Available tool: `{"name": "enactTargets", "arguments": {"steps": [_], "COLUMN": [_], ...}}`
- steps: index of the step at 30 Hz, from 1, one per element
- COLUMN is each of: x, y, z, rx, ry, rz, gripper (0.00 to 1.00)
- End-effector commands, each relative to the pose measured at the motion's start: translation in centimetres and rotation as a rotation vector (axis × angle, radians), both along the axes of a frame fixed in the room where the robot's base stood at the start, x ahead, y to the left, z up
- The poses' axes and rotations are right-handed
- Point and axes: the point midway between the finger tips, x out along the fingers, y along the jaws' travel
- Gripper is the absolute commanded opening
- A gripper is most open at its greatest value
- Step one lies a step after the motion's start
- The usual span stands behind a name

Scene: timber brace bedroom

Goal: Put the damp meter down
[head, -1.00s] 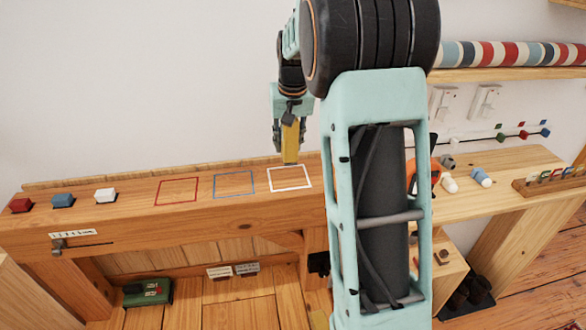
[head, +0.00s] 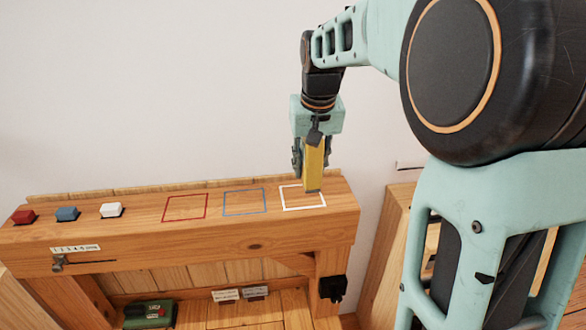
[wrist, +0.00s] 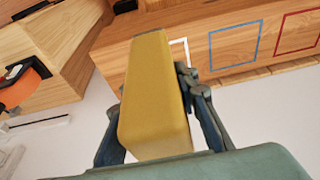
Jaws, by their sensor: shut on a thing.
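The damp meter (head: 314,164) is a yellow block with a grey lower end. My gripper (head: 311,165) is shut on it and holds it upright over the white outlined square (head: 303,207) on the timber beam (head: 150,236). Its lower end looks close to the beam top in the head view; I cannot tell if it touches. In the wrist view the damp meter (wrist: 155,95) fills the middle between my fingers (wrist: 160,130) and hides part of the white outline (wrist: 180,52).
A red outlined square (head: 185,208) and a blue one (head: 245,202) on the beam are empty. Red (head: 23,217), blue (head: 66,214) and white (head: 111,210) blocks sit at the beam's left. A green case (head: 150,314) is below. An orange item (wrist: 25,90) shows in the wrist view.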

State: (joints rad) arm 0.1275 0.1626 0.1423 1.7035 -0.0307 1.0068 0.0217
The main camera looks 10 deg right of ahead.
Motion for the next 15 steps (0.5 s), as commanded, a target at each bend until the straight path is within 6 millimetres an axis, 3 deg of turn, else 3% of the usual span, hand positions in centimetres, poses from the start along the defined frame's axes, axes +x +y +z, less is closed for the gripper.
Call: {"name": "enactTargets", "arguments": {"steps": [8, 15], "x": [5.3, 8.5], "y": [0.1, 0.1], "z": [-2.3, -6.3], "rx": [0.001, 0.001], "ry": [0.001, 0.001], "rz": [0.000, 0.000], "gripper": [0.00, 0.00]}}
